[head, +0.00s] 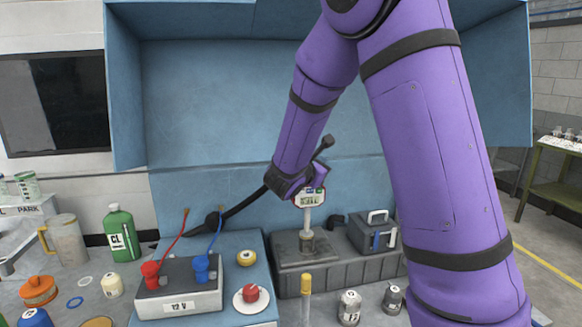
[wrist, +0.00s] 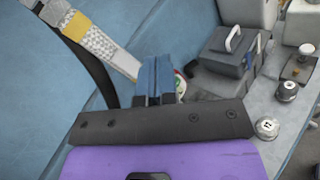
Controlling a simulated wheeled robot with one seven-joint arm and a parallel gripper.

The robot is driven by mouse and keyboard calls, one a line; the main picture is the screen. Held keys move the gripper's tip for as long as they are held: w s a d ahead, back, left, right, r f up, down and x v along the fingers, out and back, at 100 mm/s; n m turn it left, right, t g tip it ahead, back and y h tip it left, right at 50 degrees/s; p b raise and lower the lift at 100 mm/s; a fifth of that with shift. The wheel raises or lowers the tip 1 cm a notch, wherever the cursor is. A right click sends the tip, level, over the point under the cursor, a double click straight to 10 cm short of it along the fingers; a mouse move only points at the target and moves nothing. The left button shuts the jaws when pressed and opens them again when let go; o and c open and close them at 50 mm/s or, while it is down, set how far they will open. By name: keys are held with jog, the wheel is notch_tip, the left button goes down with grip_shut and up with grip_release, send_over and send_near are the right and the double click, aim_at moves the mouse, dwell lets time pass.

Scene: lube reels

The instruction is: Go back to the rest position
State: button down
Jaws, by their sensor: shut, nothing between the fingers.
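My gripper shows in the wrist view (wrist: 155,75) as two blue fingers side by side, shut and empty. They stand in front of the blue back panel. In the head view my purple arm bends down at the centre and its end hides the fingers. In the wrist view the display is mostly hidden behind the fingers.
A dark hose-like piece (head: 243,206) runs down left behind my wrist. A 12 V battery (head: 180,290), a green bottle (head: 122,235) and a jug (head: 66,240) stand left. A grey box with a handle (head: 373,232) stands right. The upper blue panel (head: 210,95) is clear.

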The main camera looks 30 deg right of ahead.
jog(key=s+r+m+g+y, duration=0.25)
jog(key=s+m, duration=0.25)
jog(key=s, duration=0.4)
jog(key=s+r+m+g+y, duration=0.2)
jog(key=s+m+g, duration=0.2)
jog(key=s+m, duration=0.3)
jog(key=s+a+r+m+t+y, duration=0.2)
jog(key=s+a+m+t+y, duration=0.1)
jog(key=s+a+m+y, duration=0.4)
jog(key=s+a+y, duration=0.3)
jog(key=s+a, duration=0.4)
jog(key=s, duration=0.2)
jog(key=shift+s+a+r+t, duration=0.15)
jog(key=shift+s+a+t, duration=0.1)
jog(key=shift+s+t, duration=0.1)
